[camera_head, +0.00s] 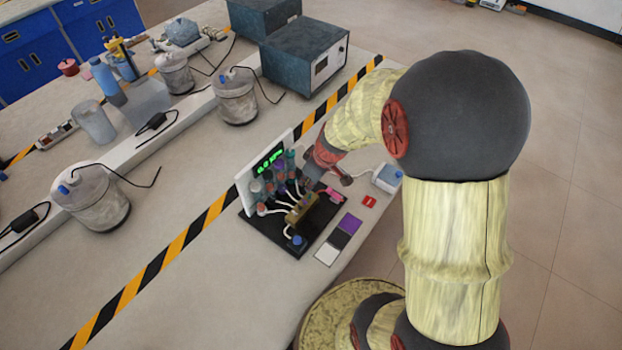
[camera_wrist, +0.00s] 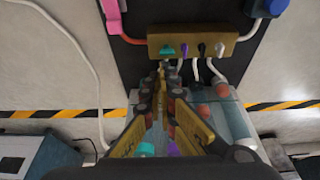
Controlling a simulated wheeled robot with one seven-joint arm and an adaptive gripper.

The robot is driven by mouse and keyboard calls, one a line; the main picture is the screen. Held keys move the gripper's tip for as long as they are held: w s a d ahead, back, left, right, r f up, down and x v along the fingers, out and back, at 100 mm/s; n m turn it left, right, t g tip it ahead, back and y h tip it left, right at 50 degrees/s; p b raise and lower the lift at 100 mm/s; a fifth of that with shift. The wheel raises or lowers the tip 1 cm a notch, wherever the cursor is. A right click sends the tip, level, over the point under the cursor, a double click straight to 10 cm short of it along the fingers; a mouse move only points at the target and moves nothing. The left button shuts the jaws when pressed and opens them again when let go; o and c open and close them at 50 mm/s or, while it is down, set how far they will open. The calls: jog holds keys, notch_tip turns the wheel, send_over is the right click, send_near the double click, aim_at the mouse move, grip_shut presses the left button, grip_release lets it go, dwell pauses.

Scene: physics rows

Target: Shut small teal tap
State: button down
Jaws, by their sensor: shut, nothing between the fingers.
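A brass-coloured block (camera_wrist: 195,40) with a row of small coloured taps lies across the black base plate in the wrist view. The small teal tap (camera_wrist: 167,50) is at the left end of the row, beside a purple tap (camera_wrist: 184,49). My gripper (camera_wrist: 164,70) is shut and empty, its tips just below the teal tap in the picture; I cannot tell whether they touch it. The block also shows in the head view (camera_head: 303,212), where my gripper (camera_head: 308,186) is close to it and the teal tap cannot be made out.
Black and white taps continue the row. White tubes run from the block towards several capped bottles (camera_wrist: 222,112) near the fingers. A display panel (camera_head: 264,169) stands behind. A pink item (camera_wrist: 113,18) and a blue knob (camera_wrist: 275,7) flank the block.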

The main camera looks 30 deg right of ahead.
jog(key=shift+x, duration=0.9)
